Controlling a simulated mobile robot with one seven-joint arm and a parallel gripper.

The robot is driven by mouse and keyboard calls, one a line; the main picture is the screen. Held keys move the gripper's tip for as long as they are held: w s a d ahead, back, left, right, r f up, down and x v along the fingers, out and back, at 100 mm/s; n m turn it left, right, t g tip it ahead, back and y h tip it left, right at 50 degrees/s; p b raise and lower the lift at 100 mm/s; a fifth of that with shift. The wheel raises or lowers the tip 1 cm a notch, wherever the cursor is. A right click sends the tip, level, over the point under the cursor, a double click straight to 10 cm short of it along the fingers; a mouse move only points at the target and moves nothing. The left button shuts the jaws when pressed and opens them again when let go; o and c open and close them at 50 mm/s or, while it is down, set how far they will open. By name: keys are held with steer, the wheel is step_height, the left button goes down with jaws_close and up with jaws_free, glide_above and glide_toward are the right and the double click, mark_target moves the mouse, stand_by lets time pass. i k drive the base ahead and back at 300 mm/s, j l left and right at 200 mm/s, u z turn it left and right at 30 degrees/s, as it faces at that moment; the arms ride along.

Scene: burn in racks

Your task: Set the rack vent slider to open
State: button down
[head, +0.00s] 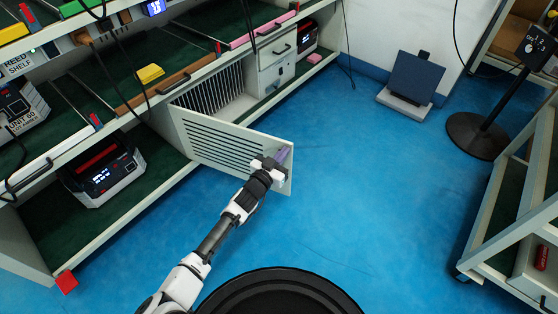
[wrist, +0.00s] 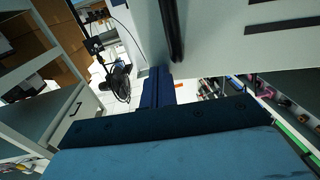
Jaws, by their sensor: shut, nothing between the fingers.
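A white louvered panel (head: 215,145) stands swung out from the lower bay of the rack, with dark slots across it. Behind it, the bay shows a grille of upright dark slats (head: 208,90). I cannot make out a vent slider for certain in either view. My gripper (head: 284,156) is at the panel's outer right end, shut and empty. In the wrist view, my shut dark-blue fingers (wrist: 157,86) point past a white slotted panel (wrist: 240,40) with a dark upright bar (wrist: 170,30) on it. I cannot tell whether the fingers touch the panel.
A display unit (head: 105,172) stands on the lower shelf at left, and a yellow block (head: 150,74) lies on the shelf above. A drawer unit (head: 276,60) is right of the grille. Blue floor is clear right of the panel, up to another rack (head: 500,205).

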mark_target(274, 85)
steer(key=i+l, duration=0.15)
steer(key=i, duration=0.15)
steer(key=i+l, duration=0.15)
steer(key=i, duration=0.15)
steer(key=i+j, duration=0.1)
steer(key=i, duration=0.6)
steer(key=u, duration=0.05)
